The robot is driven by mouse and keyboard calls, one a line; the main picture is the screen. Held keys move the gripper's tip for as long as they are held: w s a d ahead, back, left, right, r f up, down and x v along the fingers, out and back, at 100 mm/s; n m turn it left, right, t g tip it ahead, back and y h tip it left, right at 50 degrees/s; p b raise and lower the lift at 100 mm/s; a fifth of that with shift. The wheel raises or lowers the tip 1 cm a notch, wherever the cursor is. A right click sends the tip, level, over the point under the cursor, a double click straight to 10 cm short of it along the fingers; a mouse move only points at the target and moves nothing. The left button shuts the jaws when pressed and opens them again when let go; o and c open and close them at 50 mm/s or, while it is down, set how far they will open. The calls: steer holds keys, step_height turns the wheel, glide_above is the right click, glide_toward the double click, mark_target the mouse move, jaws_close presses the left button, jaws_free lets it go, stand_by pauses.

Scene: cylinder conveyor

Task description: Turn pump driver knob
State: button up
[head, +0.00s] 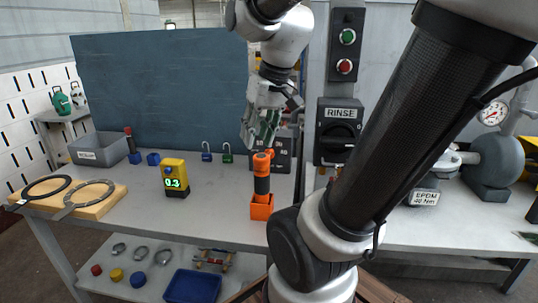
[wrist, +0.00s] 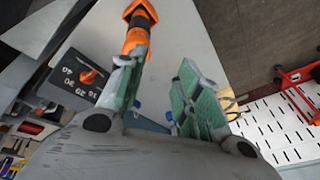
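A dark box with a small orange knob (wrist: 88,77) ringed by pale numbers shows left of my fingers in the wrist view. My gripper (head: 258,138) is above the bench near this box, fingers pointing down. In the wrist view my gripper (wrist: 158,68) has its green-padded fingers apart with nothing held. The knob is outside the fingers, apart from them.
The orange and black tool (head: 262,185) stands upright in an orange holder (head: 262,208), close to my gripper. A black RINSE switch box (head: 338,130) is on the post to the right. A yellow meter (head: 175,175) reads 0.3. Padlocks stand behind.

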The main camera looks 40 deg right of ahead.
steer(key=s+a+n+t+h, duration=0.1)
steer(key=s+n, duration=0.1)
steer(key=s, duration=0.3)
steer(key=w, duration=0.2)
steer(key=w+d+f+m+g+y, duration=0.1)
steer(key=w, duration=0.1)
steer(key=w+d+m, duration=0.1)
steer(key=w, duration=0.2)
steer(key=shift+d+f+g, duration=0.1)
steer(key=shift+f+g, duration=0.05)
steer(key=shift+g, duration=0.15)
steer(key=w+d+f+m+y, duration=0.2)
steer(key=w+d+f+m, duration=0.15)
steer(key=w+d, duration=0.2)
steer(key=m+t, duration=0.2)
steer(key=m, duration=0.2)
glide_above(272, 151)
steer(key=s+d, duration=0.2)
step_height(272, 151, down, 6)
steer(key=shift+a+f+y, duration=0.2)
steer(key=shift+f+y, duration=0.2)
steer(key=shift+f, duration=0.1)
steer(key=x, duration=0.7)
steer(key=shift+s, duration=0.15)
